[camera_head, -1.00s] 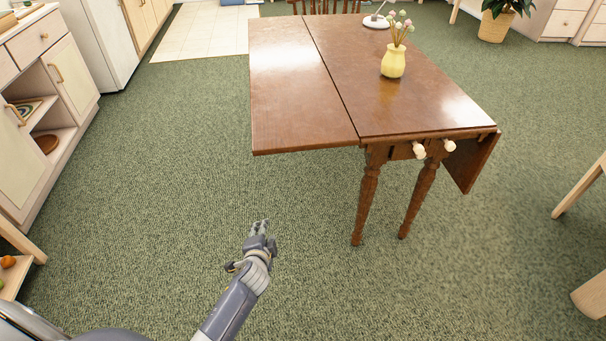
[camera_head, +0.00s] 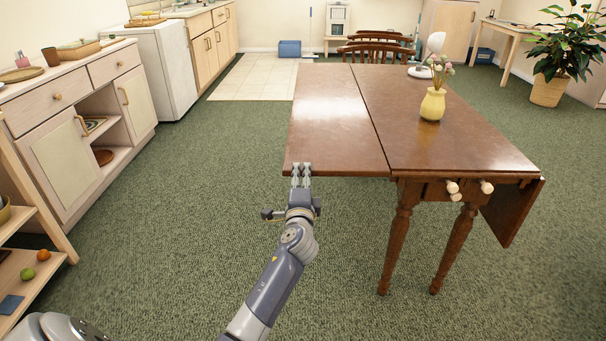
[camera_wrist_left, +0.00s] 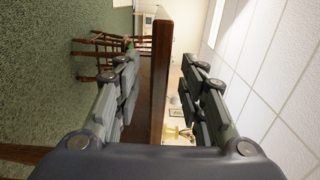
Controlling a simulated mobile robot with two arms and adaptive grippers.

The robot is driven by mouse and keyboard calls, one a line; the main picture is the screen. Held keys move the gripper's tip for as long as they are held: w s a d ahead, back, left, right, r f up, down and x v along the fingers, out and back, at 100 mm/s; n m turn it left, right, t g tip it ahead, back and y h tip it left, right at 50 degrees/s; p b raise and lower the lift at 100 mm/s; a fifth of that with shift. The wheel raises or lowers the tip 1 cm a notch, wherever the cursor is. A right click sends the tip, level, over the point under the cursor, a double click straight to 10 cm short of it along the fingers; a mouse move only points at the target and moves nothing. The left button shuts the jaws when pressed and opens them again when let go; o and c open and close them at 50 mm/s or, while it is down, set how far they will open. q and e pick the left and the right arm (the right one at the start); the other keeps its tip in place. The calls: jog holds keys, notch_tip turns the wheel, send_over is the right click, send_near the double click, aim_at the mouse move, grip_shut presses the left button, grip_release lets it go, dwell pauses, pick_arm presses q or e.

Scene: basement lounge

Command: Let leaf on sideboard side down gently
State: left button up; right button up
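The brown drop-leaf table stands ahead with its fixed top (camera_head: 425,150). The leaf on the sideboard side (camera_head: 330,115) is raised and level with the top. My left gripper (camera_head: 302,168) is at this leaf's near edge, close to its outer corner. In the left wrist view the leaf edge (camera_wrist_left: 160,75) lies between the two open fingers, with a gap on both sides. Two pale knobs, one on the left (camera_head: 453,187) and one on the right (camera_head: 487,187), stick out below the near end of the top. The other leaf (camera_head: 512,212) hangs down. My right gripper is out of view.
A yellow vase with flowers (camera_head: 432,104) and a white lamp (camera_head: 434,50) stand on the fixed top. The raised leaf is bare. The sideboard (camera_head: 65,150) is at the left, with open carpet (camera_head: 215,165) between it and the table. Chairs (camera_head: 375,50) stand at the far end.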

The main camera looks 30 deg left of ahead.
aim_at(302, 174)
pick_arm(q)
jog(key=shift+x, duration=1.85)
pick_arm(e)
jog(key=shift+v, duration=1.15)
pick_arm(q)
grip_shut()
